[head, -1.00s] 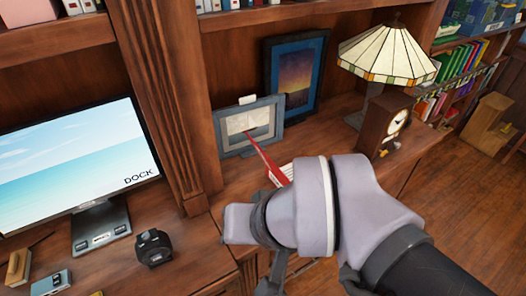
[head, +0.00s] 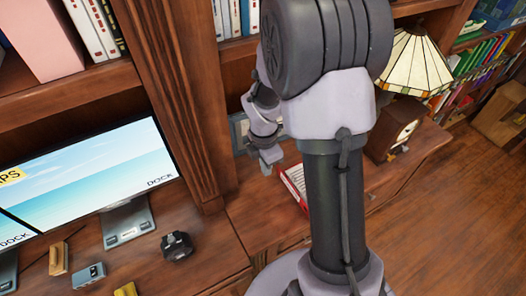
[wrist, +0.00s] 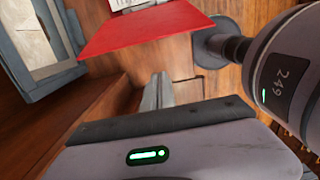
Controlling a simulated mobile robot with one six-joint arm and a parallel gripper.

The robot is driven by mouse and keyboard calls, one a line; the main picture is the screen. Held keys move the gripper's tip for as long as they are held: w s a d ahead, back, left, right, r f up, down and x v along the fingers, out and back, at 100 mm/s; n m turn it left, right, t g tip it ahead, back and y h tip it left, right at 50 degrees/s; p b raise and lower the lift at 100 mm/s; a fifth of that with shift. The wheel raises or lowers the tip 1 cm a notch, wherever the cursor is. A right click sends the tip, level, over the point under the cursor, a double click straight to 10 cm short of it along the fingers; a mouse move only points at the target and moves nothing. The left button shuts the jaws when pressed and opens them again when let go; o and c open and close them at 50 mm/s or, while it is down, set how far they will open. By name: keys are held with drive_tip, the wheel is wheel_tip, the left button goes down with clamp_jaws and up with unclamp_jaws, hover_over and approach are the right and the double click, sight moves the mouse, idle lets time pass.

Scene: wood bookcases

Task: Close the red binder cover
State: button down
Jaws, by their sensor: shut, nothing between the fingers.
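The red binder (head: 293,184) lies on the wooden desk, with white and red showing along its edge. My arm hides much of it in the head view. In the wrist view its red cover (wrist: 150,30) is a flat panel near the top, with a bit of white paper (wrist: 128,4) beyond it. The cover looks raised, but its exact angle is unclear. My gripper (head: 268,166) is shut and empty, above and left of the binder in the head view. Its fingers (wrist: 159,90) show below the cover in the wrist view, apparently apart from it.
A grey picture frame (wrist: 40,42) stands beside the cover and is partly hidden in the head view (head: 238,130). A lamp (head: 418,58) and a clock (head: 396,128) stand to the right. A monitor (head: 90,190) and a black object (head: 176,246) are on the left.

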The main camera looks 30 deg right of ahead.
wheel_tip(320, 180, down, 6)
drive_tip(key=b, duration=0.2)
drive_tip(key=d, duration=0.1)
drive_tip(key=d+r, duration=0.1)
drive_tip(key=d+p, duration=0.1)
drive_tip(key=d, duration=0.1)
drive_tip(key=shift+w+r, duration=0.15)
drive_tip(key=shift+r, duration=0.15)
